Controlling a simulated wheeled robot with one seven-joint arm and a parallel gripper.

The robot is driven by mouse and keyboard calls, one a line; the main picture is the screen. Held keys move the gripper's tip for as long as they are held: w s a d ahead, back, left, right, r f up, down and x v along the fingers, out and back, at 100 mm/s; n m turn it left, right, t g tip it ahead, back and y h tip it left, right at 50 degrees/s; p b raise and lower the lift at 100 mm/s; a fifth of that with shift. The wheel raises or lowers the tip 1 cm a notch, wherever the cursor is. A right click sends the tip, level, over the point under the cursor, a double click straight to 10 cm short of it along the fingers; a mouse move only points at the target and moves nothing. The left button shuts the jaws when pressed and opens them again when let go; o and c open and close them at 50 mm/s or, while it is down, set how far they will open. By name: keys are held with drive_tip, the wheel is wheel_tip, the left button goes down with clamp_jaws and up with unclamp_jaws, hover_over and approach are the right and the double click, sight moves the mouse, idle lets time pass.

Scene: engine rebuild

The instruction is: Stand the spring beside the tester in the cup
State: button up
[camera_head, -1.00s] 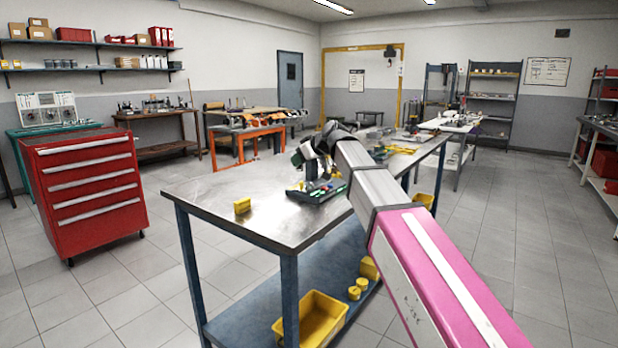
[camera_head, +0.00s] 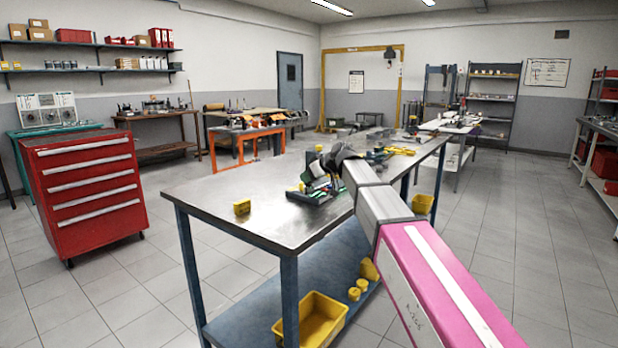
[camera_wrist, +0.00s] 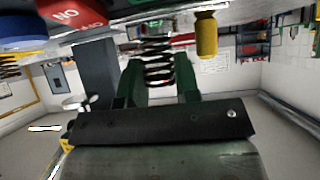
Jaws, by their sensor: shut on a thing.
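In the wrist view, which is upside down, my gripper (camera_wrist: 158,82) has its dark green fingers shut on a dark coil spring (camera_wrist: 157,60). The spring's far end is close to the surface at the top of the picture; I cannot tell whether it touches. A yellow-handled piece (camera_wrist: 206,36) is beside the spring, apart from it. A red block with the letters NO (camera_wrist: 68,14) and a blue round thing (camera_wrist: 22,32) are on the other side. I cannot tell which is the tester or the cup. In the head view, my gripper (camera_head: 318,180) is low over the dark tray (camera_head: 309,198).
The steel workbench (camera_head: 220,190) is clear at its near left, except for a small yellow block (camera_head: 242,207). Yellow parts (camera_head: 400,151) lie farther along it. A yellow bin (camera_head: 310,320) stands on the lower shelf. A red drawer cabinet (camera_head: 88,190) stands left, apart from the bench.

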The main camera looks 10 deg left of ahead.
drive_tip(key=o, duration=0.7)
drive_tip(key=shift+f, duration=0.1)
drive_tip(key=v, duration=1.2)
